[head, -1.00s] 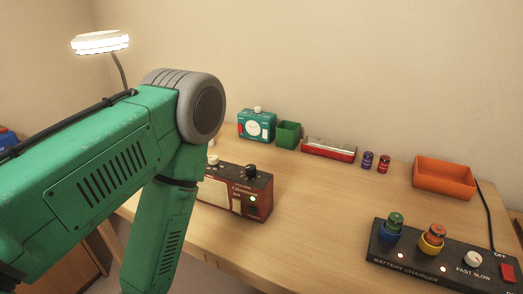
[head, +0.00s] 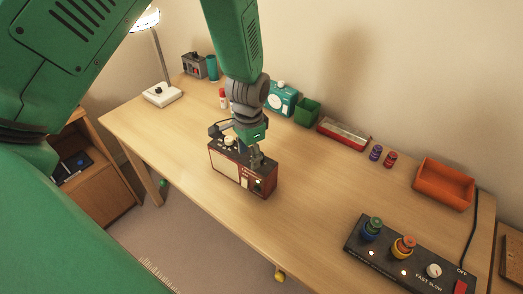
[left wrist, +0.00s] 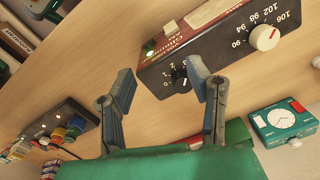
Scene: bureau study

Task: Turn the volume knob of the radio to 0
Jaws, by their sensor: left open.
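The radio (head: 228,164) is a dark red box with a cream front panel, standing on the desk near its front edge. In the left wrist view, its dark top (left wrist: 215,45) shows a black volume knob (left wrist: 182,82) beside small low numbers; its exact setting is too small to read. A white tuning knob (left wrist: 264,37) sits beside numbers from 90 to 106. My left gripper (head: 257,155) hangs over the radio's right end, partly hiding it. In the left wrist view, its fingers (left wrist: 160,76) are apart and empty, with the volume knob showing between them, nearer the right finger.
A teal clock (head: 283,98), green box (head: 307,113) and red tray (head: 343,135) stand behind the radio. A lamp (head: 161,95) is at the back left. An orange bin (head: 444,185) and battery charger (head: 385,255) are at right. The desk right of the radio is clear.

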